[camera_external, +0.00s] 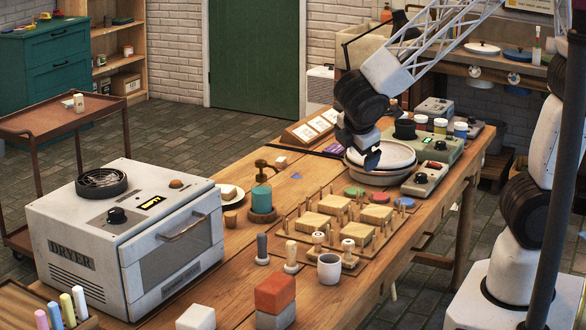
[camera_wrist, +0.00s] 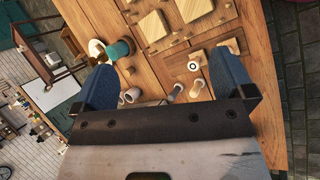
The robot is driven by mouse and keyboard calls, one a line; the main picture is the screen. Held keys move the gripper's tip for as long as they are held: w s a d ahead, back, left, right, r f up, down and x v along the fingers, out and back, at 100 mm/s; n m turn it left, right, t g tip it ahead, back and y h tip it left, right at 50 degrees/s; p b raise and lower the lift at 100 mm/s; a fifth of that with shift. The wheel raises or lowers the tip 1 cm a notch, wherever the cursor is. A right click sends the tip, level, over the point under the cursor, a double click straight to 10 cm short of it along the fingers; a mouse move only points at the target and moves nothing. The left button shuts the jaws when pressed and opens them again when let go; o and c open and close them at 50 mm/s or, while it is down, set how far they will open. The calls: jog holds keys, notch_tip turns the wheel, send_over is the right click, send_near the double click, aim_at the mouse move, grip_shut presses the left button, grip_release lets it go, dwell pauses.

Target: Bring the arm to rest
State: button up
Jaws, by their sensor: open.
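Whether the fingertips touch the plates cannot be told.
A white dryer (camera_external: 165,240) stands at the bench's near left. A wooden board (camera_external: 296,222) with square blocks, a teal cylinder (camera_external: 262,199), a white cup (camera_external: 329,268) and a red-and-grey block stack (camera_external: 275,297) occupy the bench. Control boxes (camera_external: 437,145) stand behind the plates.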

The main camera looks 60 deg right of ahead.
jog(key=s+d+r+m+y, duration=0.5)
jog(key=s+d+r+m, duration=0.4)
jog(key=s+d+m, duration=0.3)
jog(key=shift+s+d+r+m+y, duration=0.4)
jog(key=shift+s+m, duration=0.1)
jog(key=shift+s, duration=0.25)
